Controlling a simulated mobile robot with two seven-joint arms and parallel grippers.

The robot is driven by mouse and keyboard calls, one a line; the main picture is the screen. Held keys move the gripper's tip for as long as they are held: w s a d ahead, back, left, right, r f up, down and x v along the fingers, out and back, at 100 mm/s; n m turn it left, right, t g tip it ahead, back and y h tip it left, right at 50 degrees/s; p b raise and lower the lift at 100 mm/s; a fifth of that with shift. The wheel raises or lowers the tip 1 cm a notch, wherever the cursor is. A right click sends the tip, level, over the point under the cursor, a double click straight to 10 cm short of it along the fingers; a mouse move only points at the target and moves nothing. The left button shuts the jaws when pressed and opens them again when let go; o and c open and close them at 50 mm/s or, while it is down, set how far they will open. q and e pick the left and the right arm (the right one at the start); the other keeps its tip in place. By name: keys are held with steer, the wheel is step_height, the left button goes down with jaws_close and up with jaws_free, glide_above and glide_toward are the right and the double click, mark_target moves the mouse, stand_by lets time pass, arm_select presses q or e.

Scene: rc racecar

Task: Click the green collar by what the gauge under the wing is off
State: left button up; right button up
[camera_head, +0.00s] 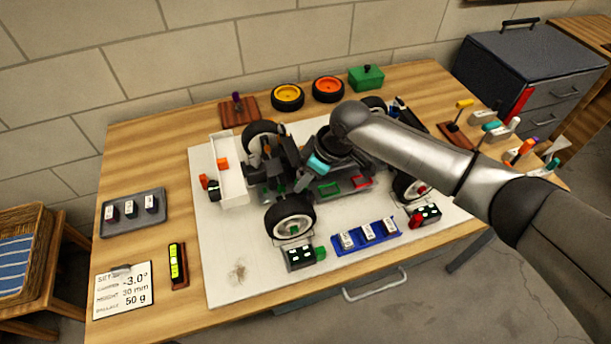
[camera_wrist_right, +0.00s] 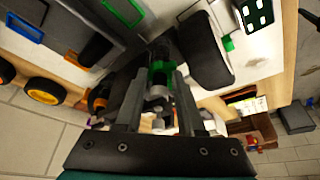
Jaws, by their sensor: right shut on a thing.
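The race car (camera_head: 330,185) stands on a white board, its white wing (camera_head: 232,180) at its left end. A small dark block with a red part (camera_head: 209,185) sits by the wing's front edge; I cannot tell whether it is the gauge, and no reading is legible. My right gripper (camera_head: 294,181) reaches down among the suspension parts between the wing and the cockpit. In the right wrist view my right gripper (camera_wrist_right: 157,95) is shut on the green collar (camera_wrist_right: 158,70), around a threaded-looking dark shaft. The collar is mostly hidden in the head view. My left gripper is out of view.
A setup card (camera_head: 123,290) reads camber -3.0°, height 30 mm, ballast 50 g. A level (camera_head: 178,264), a grey tray (camera_head: 133,212) and a blue tray (camera_head: 366,236) lie around the car. Loose wheels (camera_head: 288,96) and a green box (camera_head: 366,77) stand behind it. Tools stand at right.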

jaws_close()
steer(key=shift+p, duration=0.3)
stand_by(0.3)
steer(key=m+p, duration=0.2)
steer(key=m+t+h+p, duration=0.1)
steer(key=p, duration=0.2)
steer(key=m+p, duration=0.2)
steer(key=p, duration=0.1)
steer(key=shift+s+a+r+m+t, duration=0.2)
steer(key=shift+s+m+t, duration=0.1)
steer(key=shift+a+f+m+h+p, duration=0.15)
steer(key=shift+m+h+p, duration=0.45)
steer(key=shift+m+p, duration=0.55)
steer(key=shift+f+m+t+h+p, duration=0.1)
steer(key=shift+m+t+h+p, duration=0.2)
steer(key=shift+m+p, duration=0.35)
steer(key=o, duration=0.8)
jaws_free()
